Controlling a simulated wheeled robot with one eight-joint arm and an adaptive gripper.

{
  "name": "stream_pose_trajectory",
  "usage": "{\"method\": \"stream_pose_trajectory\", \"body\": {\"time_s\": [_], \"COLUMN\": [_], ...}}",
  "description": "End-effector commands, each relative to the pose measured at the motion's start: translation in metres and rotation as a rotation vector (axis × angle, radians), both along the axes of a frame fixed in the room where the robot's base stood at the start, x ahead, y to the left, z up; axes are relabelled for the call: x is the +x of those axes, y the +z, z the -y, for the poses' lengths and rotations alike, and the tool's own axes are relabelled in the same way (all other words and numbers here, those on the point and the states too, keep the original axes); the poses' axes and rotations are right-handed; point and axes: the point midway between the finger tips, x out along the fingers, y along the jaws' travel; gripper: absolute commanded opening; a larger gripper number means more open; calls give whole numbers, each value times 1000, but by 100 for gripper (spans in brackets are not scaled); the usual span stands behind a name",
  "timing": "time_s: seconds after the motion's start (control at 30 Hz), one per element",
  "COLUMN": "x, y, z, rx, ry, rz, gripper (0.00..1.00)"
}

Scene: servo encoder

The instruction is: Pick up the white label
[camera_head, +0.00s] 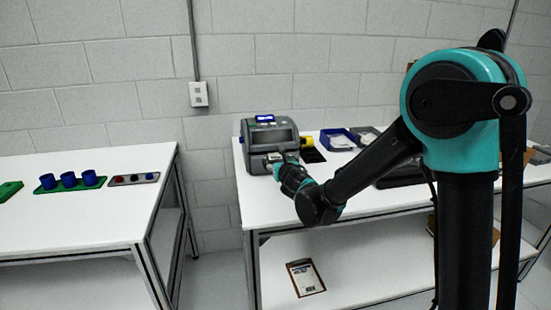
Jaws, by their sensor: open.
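A dark grey label printer (250,137) with a lit blue display stands at the left end of the right-hand white table. My gripper (274,159) is at the lower front of the printer, close to its front opening. The gripper is open, but its fingertips are small in this view and I cannot tell whether they touch anything. I cannot make out the white label for certain; my gripper and wrist cover part of the printer's front.
The right-hand white table (262,203) also bears a blue bin (333,137) and a yellow item (306,142) behind my arm. A clipboard (306,277) lies on its lower shelf. The left table holds blue cups (68,180) and a button panel (133,179). A gap separates the tables.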

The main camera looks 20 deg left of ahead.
Motion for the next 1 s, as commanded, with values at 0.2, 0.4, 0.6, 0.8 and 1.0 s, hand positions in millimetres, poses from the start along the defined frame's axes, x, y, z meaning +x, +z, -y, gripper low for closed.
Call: {"method": "stream_pose_trajectory", "body": {"time_s": [0.2, 0.4, 0.6, 0.8, 1.0], "x": [27, 38, 38, 38, 37], "y": [-7, -10, -10, -10, -10], "z": [-16, -23, -23, -23, -23], "rx": [1, 1, 1, 1, 1], "ry": [0, 0, 0, 0, 0], "rz": [1, -1, -1, -1, -1], "gripper": [71, 71, 69, 45, 38]}}
